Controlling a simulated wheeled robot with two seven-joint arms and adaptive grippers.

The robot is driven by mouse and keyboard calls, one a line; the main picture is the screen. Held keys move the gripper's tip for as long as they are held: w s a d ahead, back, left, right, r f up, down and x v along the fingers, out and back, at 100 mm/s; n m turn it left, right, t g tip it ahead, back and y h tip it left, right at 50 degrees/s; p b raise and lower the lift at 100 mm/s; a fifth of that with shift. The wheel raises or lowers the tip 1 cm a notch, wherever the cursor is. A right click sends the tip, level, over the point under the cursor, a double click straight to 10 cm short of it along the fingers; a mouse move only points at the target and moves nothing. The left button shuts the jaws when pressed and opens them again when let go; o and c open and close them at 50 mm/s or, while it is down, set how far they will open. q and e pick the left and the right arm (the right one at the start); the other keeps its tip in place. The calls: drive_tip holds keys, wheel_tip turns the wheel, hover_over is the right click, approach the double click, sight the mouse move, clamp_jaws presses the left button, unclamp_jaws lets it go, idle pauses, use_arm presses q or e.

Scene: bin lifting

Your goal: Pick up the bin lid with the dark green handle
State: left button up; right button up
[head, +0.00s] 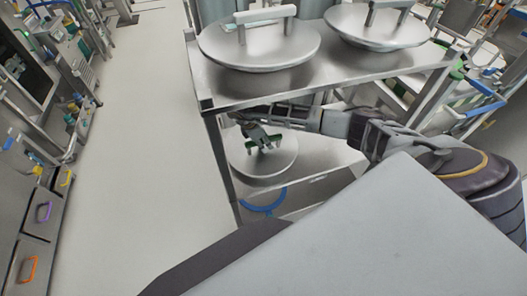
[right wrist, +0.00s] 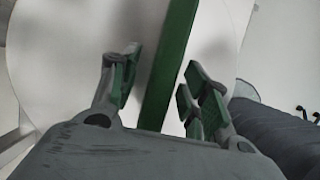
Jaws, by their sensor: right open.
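The round metal lid (head: 246,166) with the dark green handle (right wrist: 176,50) lies on the lower level of a metal cart. In the right wrist view the lid (right wrist: 85,45) is pale and fills the area behind the fingers. My right gripper (head: 263,146) reaches in under the upper shelf and is above this lid. In the right wrist view the right gripper (right wrist: 160,85) is open, with a finger on either side of the green handle bar. I cannot tell whether a finger touches the bar. My left gripper is out of view.
A blue curved strip (head: 263,208) shows below the lower lid. Drawers (head: 38,225) line the left; the floor (head: 140,120) between is clear.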

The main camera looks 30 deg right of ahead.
drive_tip(key=shift+f, duration=0.25)
idle(0.4)
clamp_jaws()
idle(0.4)
drive_tip(key=shift+w+r, duration=0.15)
